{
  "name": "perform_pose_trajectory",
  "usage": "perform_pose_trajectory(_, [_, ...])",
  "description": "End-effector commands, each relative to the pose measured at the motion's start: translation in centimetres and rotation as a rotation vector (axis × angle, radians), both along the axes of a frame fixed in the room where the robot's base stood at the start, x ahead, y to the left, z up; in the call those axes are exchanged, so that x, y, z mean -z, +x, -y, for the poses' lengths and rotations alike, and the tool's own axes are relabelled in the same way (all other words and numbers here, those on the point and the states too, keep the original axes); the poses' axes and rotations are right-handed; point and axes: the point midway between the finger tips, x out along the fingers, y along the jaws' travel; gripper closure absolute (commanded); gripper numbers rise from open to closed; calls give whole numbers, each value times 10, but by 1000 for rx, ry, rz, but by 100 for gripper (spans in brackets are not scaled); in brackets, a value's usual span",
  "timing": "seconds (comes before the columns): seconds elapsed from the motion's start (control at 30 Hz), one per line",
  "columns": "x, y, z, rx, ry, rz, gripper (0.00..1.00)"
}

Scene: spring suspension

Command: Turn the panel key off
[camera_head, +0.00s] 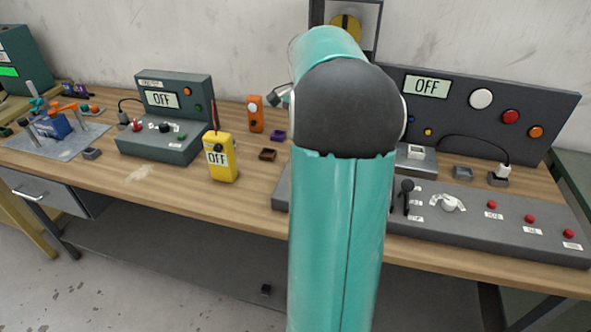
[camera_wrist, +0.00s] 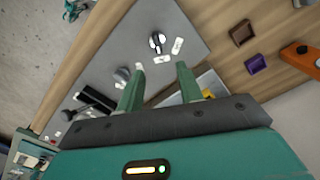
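The grey control panel (camera_wrist: 110,45) fills the left of the wrist view, and part of it shows right of my arm in the head view (camera_head: 478,222). A small black-and-white turning piece (camera_wrist: 157,42), which looks like the panel key, stands near the panel's end with white labels beside it. My gripper (camera_wrist: 161,68) is open, with two green fingers apart and nothing between them. The key lies just beyond the fingertips, apart from them. My arm hides that end of the panel and my gripper in the head view. The key's exact setting is too small to tell.
A black lever (camera_head: 407,188), white rotary knob (camera_head: 449,203) and red buttons (camera_head: 530,218) stand along the panel. An upright box behind has a display reading OFF (camera_head: 426,86). A yellow meter (camera_head: 222,158), brown box (camera_head: 267,154) and orange device (camera_head: 255,113) stand to the left.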

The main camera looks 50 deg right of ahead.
Motion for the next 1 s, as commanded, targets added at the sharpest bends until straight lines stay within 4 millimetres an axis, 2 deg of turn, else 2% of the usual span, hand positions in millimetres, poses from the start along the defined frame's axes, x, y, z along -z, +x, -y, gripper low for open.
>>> perform_pose_trajectory(0.17, [23,-7,2,5,2,-3,64])
perform_pose_trajectory(0.63, [113,-4,1,-1,2,-2,64])
perform_pose_trajectory(0.8, [130,-2,0,-1,0,0,64])
perform_pose_trajectory(1.0, [134,-1,0,-2,0,0,64])
